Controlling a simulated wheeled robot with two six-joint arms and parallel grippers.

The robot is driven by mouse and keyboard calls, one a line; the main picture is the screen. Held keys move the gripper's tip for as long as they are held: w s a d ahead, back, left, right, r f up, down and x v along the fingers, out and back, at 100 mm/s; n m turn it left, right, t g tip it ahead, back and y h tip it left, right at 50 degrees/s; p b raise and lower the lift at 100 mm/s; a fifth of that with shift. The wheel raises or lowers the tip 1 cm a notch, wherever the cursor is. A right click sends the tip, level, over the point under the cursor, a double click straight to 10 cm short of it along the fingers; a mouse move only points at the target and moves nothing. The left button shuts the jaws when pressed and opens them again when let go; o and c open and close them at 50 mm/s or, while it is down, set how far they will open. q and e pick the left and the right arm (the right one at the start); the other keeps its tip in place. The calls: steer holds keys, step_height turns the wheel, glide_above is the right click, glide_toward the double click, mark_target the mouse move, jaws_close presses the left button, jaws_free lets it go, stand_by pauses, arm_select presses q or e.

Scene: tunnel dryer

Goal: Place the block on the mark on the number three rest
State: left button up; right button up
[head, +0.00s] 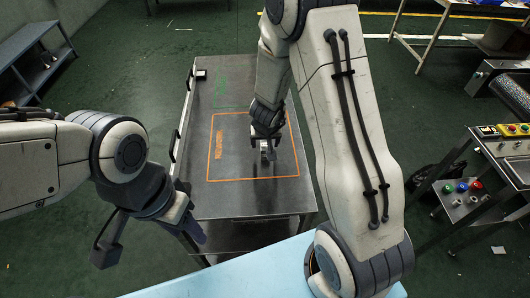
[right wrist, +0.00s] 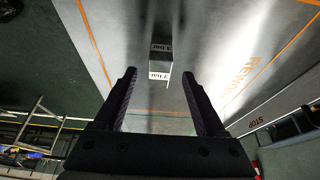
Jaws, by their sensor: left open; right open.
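A small grey metal block (right wrist: 160,65) with white "3 bar" labels shows in the right wrist view, on the metal cart top. In the head view the block (head: 264,155) is small and partly hidden by my right gripper. My right gripper (head: 266,143) is open above the cart. In the right wrist view its fingers (right wrist: 160,78) stand to either side of the block, with gaps; I cannot tell how deep it sits between them. My left gripper (head: 150,240) is open and empty, left of the cart's near end. I cannot make out a number three rest or its mark.
The cart top (head: 235,195) carries an orange outlined area (head: 210,160) with orange lettering and green marking (head: 222,92) beyond. A light blue surface (head: 240,275) lies at the near edge. A button panel (head: 465,190) stands right and a dark shelf (head: 35,65) left.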

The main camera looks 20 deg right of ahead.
mark_target(265, 145)
steer(key=b+x, duration=0.1)
steer(key=x, duration=0.2)
steer(key=shift+w+f, duration=0.15)
steer(key=shift+f, duration=0.15)
steer(key=shift+r, duration=0.15)
jaws_close()
stand_by(0.9)
